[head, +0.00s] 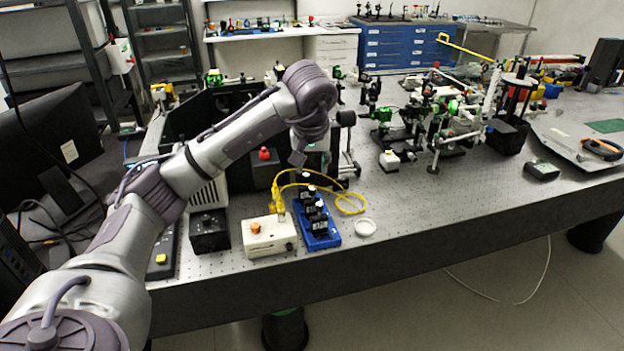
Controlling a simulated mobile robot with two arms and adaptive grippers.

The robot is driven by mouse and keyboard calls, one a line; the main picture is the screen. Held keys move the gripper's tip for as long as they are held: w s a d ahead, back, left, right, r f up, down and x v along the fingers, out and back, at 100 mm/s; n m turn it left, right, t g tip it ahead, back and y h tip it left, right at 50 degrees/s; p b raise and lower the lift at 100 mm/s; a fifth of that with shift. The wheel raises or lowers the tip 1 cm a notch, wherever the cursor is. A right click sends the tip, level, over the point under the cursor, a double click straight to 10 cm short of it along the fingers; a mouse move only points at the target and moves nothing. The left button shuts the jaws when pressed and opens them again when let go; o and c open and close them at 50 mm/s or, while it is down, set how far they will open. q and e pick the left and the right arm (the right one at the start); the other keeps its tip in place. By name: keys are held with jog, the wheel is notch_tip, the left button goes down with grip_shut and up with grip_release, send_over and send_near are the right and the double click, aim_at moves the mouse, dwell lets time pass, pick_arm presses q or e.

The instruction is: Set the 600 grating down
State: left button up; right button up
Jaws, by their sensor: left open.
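A blue rack (327,242) stands near the front edge of the bench and holds several small black blocks (316,212) with pale tops. They look like gratings, but their labels are too small to read, so I cannot tell which is the 600 one. My left gripper (298,160) hangs pointing down, above and behind the rack. It is small and partly hidden by my wrist. It is open, and I see no grating between its fingers. My right gripper is out of view.
A cream box (269,236) with an orange knob stands left of the rack, and a black box (209,231) stands farther left. A yellow cable (352,203) loops behind the rack. A white ring (365,227) lies to its right. Bare bench (430,210) extends rightward; optics crowd the back.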

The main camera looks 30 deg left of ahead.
pick_arm(q)
jog(key=shift+v, duration=1.55)
